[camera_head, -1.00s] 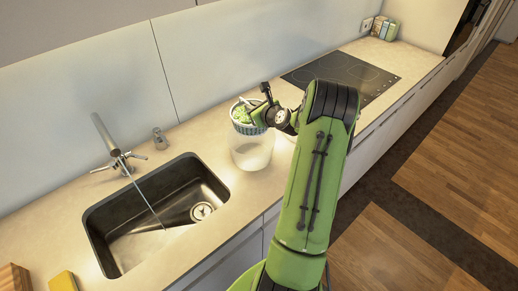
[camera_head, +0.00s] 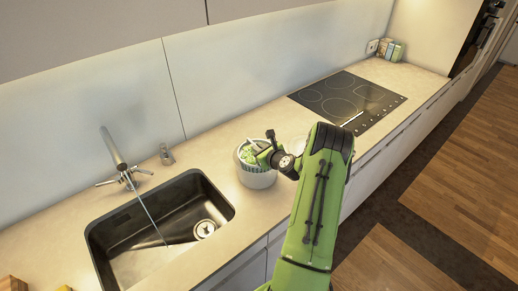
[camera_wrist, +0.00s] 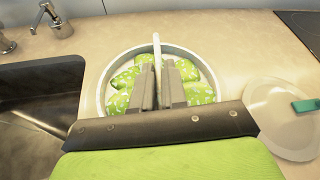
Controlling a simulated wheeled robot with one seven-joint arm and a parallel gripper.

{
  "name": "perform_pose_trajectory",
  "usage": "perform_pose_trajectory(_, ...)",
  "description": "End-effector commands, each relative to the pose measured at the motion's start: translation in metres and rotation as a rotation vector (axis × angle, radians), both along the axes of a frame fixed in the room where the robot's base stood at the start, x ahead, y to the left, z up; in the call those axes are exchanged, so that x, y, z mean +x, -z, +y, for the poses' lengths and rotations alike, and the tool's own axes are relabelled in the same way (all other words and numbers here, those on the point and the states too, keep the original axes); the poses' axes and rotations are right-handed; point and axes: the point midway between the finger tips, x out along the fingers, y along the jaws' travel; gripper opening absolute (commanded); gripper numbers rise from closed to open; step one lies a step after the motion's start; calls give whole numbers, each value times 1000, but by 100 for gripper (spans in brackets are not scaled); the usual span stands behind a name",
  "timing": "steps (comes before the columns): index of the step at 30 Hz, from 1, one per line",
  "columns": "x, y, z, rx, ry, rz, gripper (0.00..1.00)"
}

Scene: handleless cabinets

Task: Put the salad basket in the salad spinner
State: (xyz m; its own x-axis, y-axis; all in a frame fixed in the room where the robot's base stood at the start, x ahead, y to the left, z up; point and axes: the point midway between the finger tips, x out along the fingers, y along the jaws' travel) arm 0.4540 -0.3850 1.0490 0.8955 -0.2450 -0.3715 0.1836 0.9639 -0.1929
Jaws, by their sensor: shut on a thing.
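The salad basket (camera_head: 241,154), holding green leafy pieces, is at the mouth of the pale round salad spinner bowl (camera_head: 258,180) on the counter. It looks lowered inside the bowl, but I cannot tell whether it rests on the bottom. My gripper (camera_head: 262,154) reaches in from the right and is shut on the basket. In the wrist view, my gripper (camera_wrist: 163,82) is shut on a thin pale upright part of the basket (camera_wrist: 157,48), with green speckled pieces around the fingers. The round bowl rim (camera_wrist: 101,92) encircles them. The fingers and wrist hide the near side.
A clear round lid (camera_wrist: 285,130) with a green knob lies on the counter right of the bowl. The sink (camera_head: 150,225) with running tap is to the left. A black cooktop (camera_head: 345,95) is to the right. Bare counter lies between bowl and wall.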

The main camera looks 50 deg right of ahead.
Motion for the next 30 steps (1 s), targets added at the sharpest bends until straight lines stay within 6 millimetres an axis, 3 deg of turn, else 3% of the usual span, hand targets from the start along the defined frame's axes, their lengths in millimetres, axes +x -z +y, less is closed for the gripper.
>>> perform_pose_trajectory(6,0,5,0,0,0,-2,0)
perform_pose_trajectory(7,0,5,0,0,0,0,15)
perform_pose_trajectory(12,0,4,0,0,0,0,38)
perform_pose_trajectory(20,0,3,0,-1,0,0,38)
perform_pose_trajectory(23,0,-9,0,-2,0,0,38)
perform_pose_trajectory(30,-57,-30,14,1,6,1,38)
